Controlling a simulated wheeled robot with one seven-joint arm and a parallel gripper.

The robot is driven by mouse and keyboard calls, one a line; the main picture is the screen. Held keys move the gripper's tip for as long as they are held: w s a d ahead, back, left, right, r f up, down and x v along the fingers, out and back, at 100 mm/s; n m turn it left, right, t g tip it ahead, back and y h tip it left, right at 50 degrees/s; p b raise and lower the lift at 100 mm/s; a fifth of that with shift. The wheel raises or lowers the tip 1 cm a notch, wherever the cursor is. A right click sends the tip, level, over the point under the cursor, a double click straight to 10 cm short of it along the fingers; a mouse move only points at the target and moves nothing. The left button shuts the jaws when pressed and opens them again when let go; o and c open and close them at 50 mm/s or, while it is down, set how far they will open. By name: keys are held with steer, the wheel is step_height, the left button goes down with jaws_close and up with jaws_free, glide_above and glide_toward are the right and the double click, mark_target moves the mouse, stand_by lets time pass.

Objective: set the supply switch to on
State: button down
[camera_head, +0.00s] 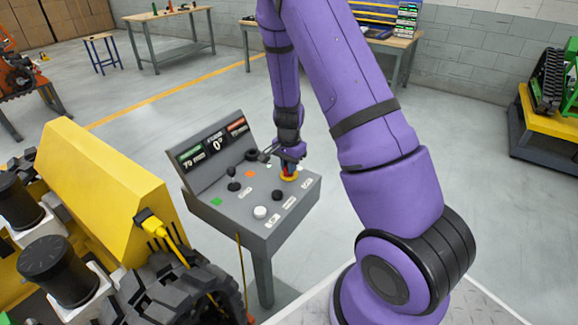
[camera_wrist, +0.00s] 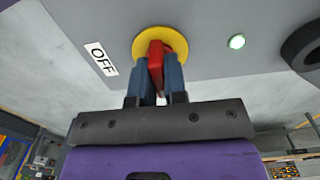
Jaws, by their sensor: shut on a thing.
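The supply switch is a red handle (camera_wrist: 156,62) on a round yellow plate (camera_wrist: 172,36), set in the grey console (camera_head: 247,205). In the head view the yellow plate (camera_head: 289,177) shows just under my gripper (camera_head: 288,168). In the wrist view the blue fingers of my gripper (camera_wrist: 157,75) are shut on the red handle, one on each side. An "OFF" label (camera_wrist: 101,59) is beside the plate, to its left in the wrist view. A lit green lamp (camera_wrist: 237,41) is to the plate's right. Part of the handle is hidden by the fingers.
A yellow tracked machine (camera_head: 100,185) stands close on the left. Floor to the console's right is clear.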

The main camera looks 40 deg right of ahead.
steer(key=shift+w, duration=0.1)
steer(key=c, duration=1.2)
jaws_free()
steer(key=shift+o, duration=0.2)
step_height(320, 180, up, 11)
